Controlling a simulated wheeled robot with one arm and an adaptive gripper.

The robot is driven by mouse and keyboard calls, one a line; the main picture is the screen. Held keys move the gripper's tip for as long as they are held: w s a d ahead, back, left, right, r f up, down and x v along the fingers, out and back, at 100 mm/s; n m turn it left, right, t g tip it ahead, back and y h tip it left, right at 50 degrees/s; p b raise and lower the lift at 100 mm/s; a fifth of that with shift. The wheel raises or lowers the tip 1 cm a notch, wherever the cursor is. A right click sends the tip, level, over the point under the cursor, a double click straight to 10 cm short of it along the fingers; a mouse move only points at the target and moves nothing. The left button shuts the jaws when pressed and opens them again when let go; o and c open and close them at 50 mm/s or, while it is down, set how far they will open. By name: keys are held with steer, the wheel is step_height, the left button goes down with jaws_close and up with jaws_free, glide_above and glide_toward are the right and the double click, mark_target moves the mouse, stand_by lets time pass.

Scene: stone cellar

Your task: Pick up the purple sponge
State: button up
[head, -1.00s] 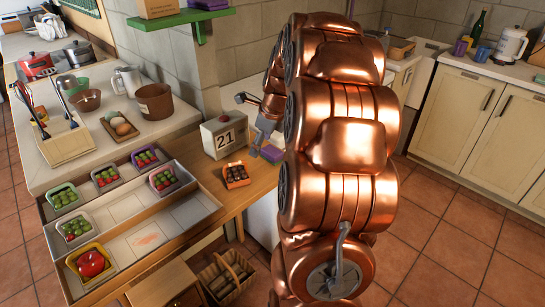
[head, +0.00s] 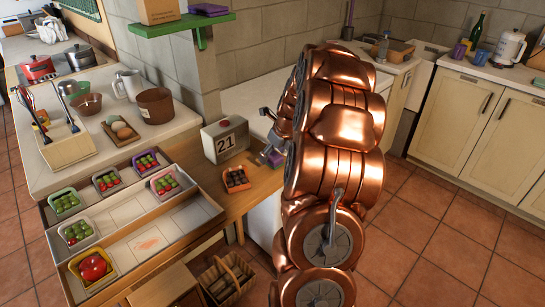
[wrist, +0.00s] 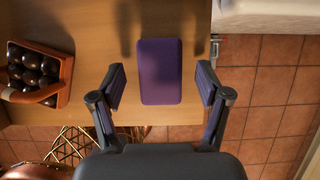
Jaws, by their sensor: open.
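The purple sponge (wrist: 160,71) lies flat near the front edge of the wooden table in the wrist view. My gripper (wrist: 161,85) is open above it, one finger to its left and one to its right, with a gap on both sides. Neither finger touches it in this view. There the sponge is mostly hidden by my gripper and copper arm.
A basket of dark balls (wrist: 36,73) stands left of the sponge; it also shows in the head view (head: 236,179). A wire basket (wrist: 75,147) sits below the table edge. Trays with fruit punnets (head: 140,240) lie left.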

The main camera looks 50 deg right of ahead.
steer(key=shift+w+f, duration=0.25)
steer(key=shift+f, duration=0.3)
steer(key=c, duration=0.9)
steer(key=shift+r+b, duration=0.5)
steer(key=shift+r, duration=1.25)
steer(key=s+a+r+b, duration=0.1)
steer(key=s+a+b, duration=0.1)
steer(key=s+a, duration=0.8)
steer(key=shift+s+r+b, duration=0.25)
steer(key=shift+s+b, duration=0.1)
steer(key=shift+s, duration=0.9)
